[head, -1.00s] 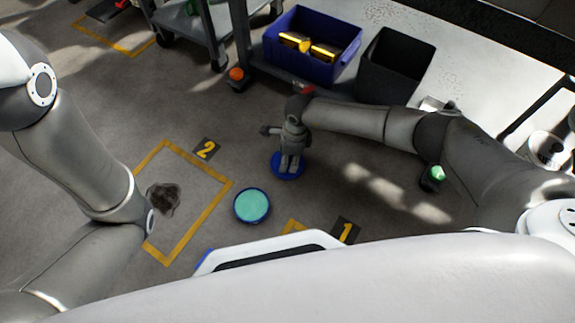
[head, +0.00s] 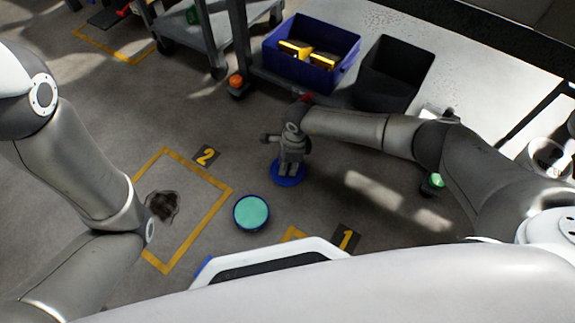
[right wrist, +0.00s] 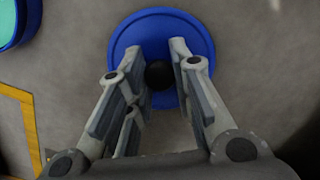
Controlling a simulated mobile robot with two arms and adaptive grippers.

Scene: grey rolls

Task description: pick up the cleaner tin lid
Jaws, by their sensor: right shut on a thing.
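The cleaner tin lid (head: 286,182) is a round blue disc; in the right wrist view the lid (right wrist: 200,30) has a dark round knob (right wrist: 158,75) at its middle. My right gripper (head: 290,172) points down over it. In the right wrist view my right gripper (right wrist: 164,62) has its fingers on either side of the knob, shut on it. Whether the lid touches the floor I cannot tell. The open tin (head: 251,213), blue-rimmed with teal inside, stands to the lid's lower left. My left gripper is not in view; only its arm shows.
A sign marked 1 (head: 346,238) is at lower right. A blue crate (head: 345,72) and a dark bin (head: 397,75) stand behind.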

